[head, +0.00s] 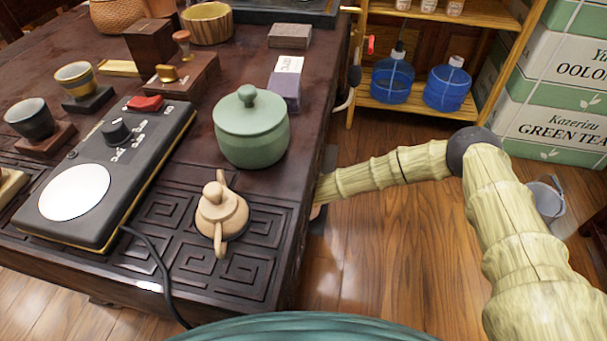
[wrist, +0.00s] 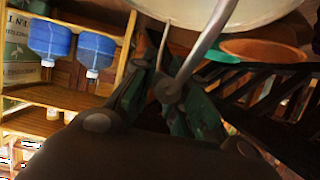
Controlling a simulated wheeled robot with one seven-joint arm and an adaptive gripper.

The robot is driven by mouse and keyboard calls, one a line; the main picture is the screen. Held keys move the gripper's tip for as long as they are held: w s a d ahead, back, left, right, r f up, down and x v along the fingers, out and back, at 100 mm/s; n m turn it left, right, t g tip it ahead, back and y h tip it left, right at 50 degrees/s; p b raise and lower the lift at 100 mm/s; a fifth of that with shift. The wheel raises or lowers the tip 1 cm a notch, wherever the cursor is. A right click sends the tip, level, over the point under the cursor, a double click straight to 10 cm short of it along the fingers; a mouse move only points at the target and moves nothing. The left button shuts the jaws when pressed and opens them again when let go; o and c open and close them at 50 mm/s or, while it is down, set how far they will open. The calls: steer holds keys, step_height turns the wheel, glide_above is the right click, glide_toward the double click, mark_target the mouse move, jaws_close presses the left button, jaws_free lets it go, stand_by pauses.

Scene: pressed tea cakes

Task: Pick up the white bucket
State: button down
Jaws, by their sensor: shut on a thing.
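In the wrist view, my gripper (wrist: 165,88) is shut on the grey metal handle of the white bucket (wrist: 235,10). The bucket's pale rounded body shows at the top edge of this view, mostly cut off. The handle runs from the fingertips up toward it. In the head view, my arm reaches left behind the table's right edge, and my gripper and the held bucket are hidden there. I cannot tell whether the bucket touches the floor.
A dark carved table (head: 265,225) bears a green lidded jar (head: 251,135), a small clay teapot (head: 221,212) and a hot plate (head: 110,165). A wooden shelf with blue water jugs (head: 392,78) and tea boxes (head: 553,100) stand behind. A grey pail (head: 547,200) is partly behind my arm.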

steer(key=shift+w+r, duration=0.1)
steer(key=shift+r, duration=0.3)
